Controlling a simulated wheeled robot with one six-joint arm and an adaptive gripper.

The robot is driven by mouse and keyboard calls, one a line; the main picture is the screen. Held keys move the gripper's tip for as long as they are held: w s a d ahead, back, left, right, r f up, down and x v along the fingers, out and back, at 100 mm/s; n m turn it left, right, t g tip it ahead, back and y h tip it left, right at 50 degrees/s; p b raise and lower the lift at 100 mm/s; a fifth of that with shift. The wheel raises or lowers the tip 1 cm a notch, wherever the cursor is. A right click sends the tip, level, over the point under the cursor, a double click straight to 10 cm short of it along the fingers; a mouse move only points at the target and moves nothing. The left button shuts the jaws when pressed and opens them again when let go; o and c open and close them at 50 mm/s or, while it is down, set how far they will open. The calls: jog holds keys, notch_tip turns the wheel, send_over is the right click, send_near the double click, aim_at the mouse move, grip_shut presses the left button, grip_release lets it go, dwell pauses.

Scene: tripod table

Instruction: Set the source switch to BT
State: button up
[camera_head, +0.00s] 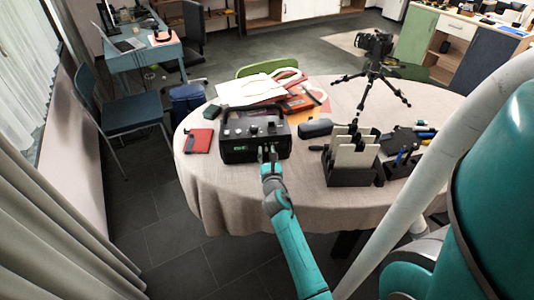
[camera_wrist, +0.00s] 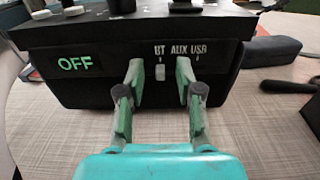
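A black box-shaped device (camera_head: 254,137) with a top handle stands on the round table. In the wrist view its front panel (camera_wrist: 110,88) fills the middle. A small white slider knob (camera_wrist: 160,73) sits directly below the BT label, left of the AUX and USB labels. A green display (camera_wrist: 75,63) at the left of the panel reads OFF. My gripper (camera_wrist: 159,68) is open at the front panel, one finger on each side of the knob with gaps visible. Whether the fingertips touch the panel I cannot tell. In the head view my gripper (camera_head: 268,152) partly covers the device's front.
A red notebook (camera_head: 199,141) lies left of the device. A dark case (camera_head: 315,128) and a black file holder (camera_head: 352,175) stand to its right. Papers (camera_head: 250,90) lie behind, and a tripod (camera_head: 372,80) with a camera stands farther back. The tablecloth (camera_head: 215,180) in front is bare.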

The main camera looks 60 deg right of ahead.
jog(key=v, duration=1.2)
jog(key=shift+a, duration=0.1)
dwell(0.4)
jog(key=s+a+f+m+t+y, duration=0.1)
jog(key=s+a+m+y, duration=0.2)
jog(key=a, duration=0.5)
jog(key=s+a+f+m+t+y, duration=0.1)
jog(key=s+a+f+m+y, duration=0.2)
jog(key=a, duration=0.5)
jog(key=s+a+m+t+y, duration=0.2)
jog(key=a+m, duration=0.2)
jog(key=a, duration=0.4)
jog(key=s+a+r+m+y, duration=0.3)
jog(key=s+a+r+m, duration=0.1)
jog(key=s+m, duration=0.3)
jog(key=s+a+r+m+y, duration=0.3)
jog(key=s+a+r+m, duration=0.2)
jog(key=s+a+m, duration=0.2)
jog(key=shift+s+m, duration=0.7)
jog(key=shift+s, duration=0.05)
